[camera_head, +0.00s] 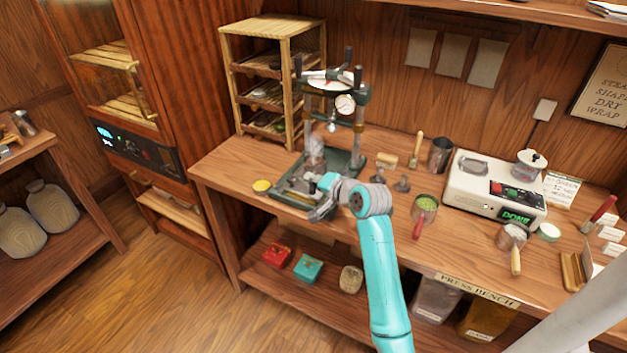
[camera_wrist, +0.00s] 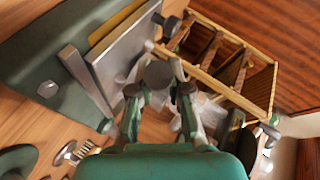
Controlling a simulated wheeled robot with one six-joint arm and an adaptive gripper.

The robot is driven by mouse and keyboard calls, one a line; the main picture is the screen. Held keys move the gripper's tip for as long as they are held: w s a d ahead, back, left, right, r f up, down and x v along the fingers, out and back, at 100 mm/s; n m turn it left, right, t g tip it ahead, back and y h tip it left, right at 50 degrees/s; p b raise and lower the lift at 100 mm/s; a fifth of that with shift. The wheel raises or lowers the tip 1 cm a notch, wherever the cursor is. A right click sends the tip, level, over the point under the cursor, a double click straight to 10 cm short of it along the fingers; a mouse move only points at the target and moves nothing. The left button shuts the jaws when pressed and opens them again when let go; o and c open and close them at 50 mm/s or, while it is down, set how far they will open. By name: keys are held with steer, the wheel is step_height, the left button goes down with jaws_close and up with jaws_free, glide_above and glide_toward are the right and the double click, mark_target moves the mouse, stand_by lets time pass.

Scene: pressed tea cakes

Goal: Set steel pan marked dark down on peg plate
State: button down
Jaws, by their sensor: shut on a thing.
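My gripper (camera_head: 322,200) is low at the front of the green press, over its base. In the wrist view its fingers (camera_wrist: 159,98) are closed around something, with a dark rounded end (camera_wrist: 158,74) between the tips. I take it for part of the steel pan; its body and marking cannot be made out. A flat grey steel plate (camera_wrist: 125,55) with raised bars lies on the green press base (camera_wrist: 40,45), beside the fingers. It seems to be the peg plate. In the head view my gripper partly covers this plate (camera_head: 297,181).
The press column (camera_head: 359,120) and a wooden rack (camera_head: 232,85) stand behind. Pale steam (camera_head: 315,150) hangs over the base.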

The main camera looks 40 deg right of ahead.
steer(key=shift+f, duration=0.5)
steer(key=c, duration=1)
jaws_free()
steer(key=shift+c, duration=0.2)
steer(key=shift+f, duration=0.1)
steer(key=shift+s, duration=0.1)
steer(key=v, duration=1.2)
